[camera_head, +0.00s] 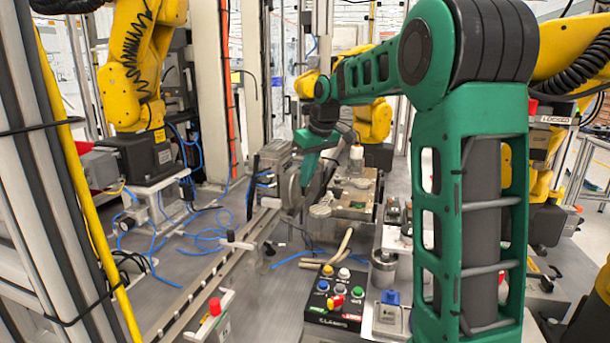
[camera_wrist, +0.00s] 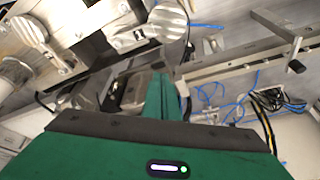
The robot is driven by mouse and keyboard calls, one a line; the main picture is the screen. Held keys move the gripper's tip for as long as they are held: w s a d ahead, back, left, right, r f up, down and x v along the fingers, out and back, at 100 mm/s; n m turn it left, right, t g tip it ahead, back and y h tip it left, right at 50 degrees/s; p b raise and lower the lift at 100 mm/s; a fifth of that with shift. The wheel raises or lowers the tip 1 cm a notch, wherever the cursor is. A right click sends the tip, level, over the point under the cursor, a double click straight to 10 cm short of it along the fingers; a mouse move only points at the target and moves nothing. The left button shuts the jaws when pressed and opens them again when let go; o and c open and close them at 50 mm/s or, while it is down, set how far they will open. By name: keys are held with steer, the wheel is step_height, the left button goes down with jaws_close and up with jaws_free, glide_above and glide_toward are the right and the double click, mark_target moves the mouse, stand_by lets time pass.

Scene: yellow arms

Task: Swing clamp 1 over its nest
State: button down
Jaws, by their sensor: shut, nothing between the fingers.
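My green gripper (camera_head: 306,180) points down at the left side of a metal fixture (camera_head: 350,205) in the head view. In the wrist view its fingers (camera_wrist: 160,95) are together with nothing between them. A round grey clamp disc (camera_head: 320,211) sits at the fixture's near left corner, and another disc (camera_head: 364,182) lies farther back. The wrist view shows one ribbed disc (camera_wrist: 167,20) just beyond the fingertips and another (camera_wrist: 28,30) at the upper left. I see no number labels, so I cannot tell which is clamp 1. Whether the fingers touch anything is unclear.
A button box (camera_head: 337,296) with coloured buttons stands in front of the fixture. A long metal rail (camera_head: 215,270) with a black-and-white handle (camera_head: 235,241) runs along the left. Blue hoses (camera_head: 150,235) lie on the table at the left. Yellow robot arms (camera_head: 135,65) stand around the cell.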

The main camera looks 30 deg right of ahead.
mark_target(324, 205)
step_height(324, 205, down, 6)
steer(key=s, duration=0.2)
steer(key=shift+d, duration=0.25)
steer(key=shift+a+r, duration=0.1)
steer(key=shift+a, duration=0.1)
stand_by(0.3)
